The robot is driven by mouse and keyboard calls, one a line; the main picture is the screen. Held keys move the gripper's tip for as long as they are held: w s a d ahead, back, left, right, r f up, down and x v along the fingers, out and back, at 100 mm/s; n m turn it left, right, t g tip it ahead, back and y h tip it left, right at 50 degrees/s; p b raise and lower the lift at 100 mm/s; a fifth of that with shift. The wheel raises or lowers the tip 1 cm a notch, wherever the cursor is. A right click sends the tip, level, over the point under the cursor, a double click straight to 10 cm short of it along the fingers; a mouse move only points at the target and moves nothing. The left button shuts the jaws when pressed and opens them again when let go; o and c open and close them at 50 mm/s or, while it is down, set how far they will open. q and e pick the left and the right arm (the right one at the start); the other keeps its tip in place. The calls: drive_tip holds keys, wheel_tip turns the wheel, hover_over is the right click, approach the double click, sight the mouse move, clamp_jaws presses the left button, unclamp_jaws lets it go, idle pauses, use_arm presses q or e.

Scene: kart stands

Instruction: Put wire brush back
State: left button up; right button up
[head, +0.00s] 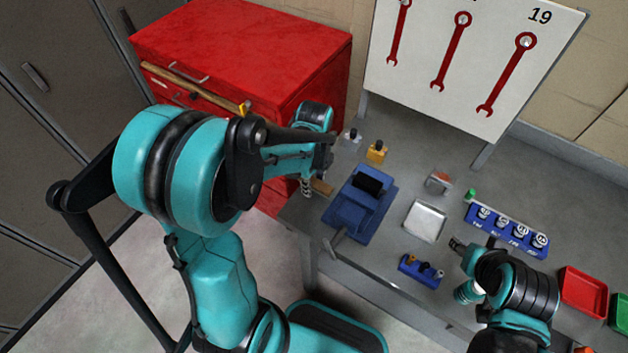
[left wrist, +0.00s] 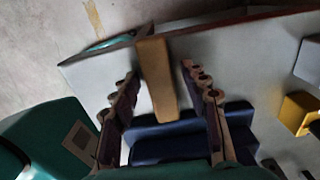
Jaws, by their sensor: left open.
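The wire brush is most likely the tan wooden piece (head: 321,187) at the bench's left edge, beside the blue vise (head: 375,212). In the left wrist view its wooden block (left wrist: 157,80) lies lengthwise between my fingers, with gaps on both sides; I see no bristles. My left gripper (head: 307,187) is open over it, and its fingers also show in the left wrist view (left wrist: 159,74). The arm partly hides this spot in the head view. My right gripper (head: 458,245) hovers over the bench near a small blue holder (head: 421,271); its jaws are too small to read.
A red cabinet (head: 250,45) with a wooden-handled tool at its front stands behind my left arm. A yellow block (head: 377,152), metal tray (head: 425,221), blue socket rack (head: 507,232) and red bin (head: 583,292) occupy the bench. A wrench board (head: 470,60) stands behind.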

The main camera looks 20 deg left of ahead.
sight(314, 182)
use_arm(q)
wheel_tip(314, 182, up, 12)
drive_tip(key=p, duration=0.4)
drive_tip(key=s+d+r+n+t, duration=0.2)
drive_tip(key=s+n+t, duration=0.1)
drive_tip(key=n, duration=0.6)
drive_tip(key=s+d+r+n+t, duration=0.2)
drive_tip(key=s+n+t, duration=0.2)
drive_tip(key=n, duration=0.6)
drive_tip(key=shift+s+r+n, duration=0.3)
drive_tip(key=shift+s+r, duration=0.05)
drive_tip(key=shift+s, duration=0.6)
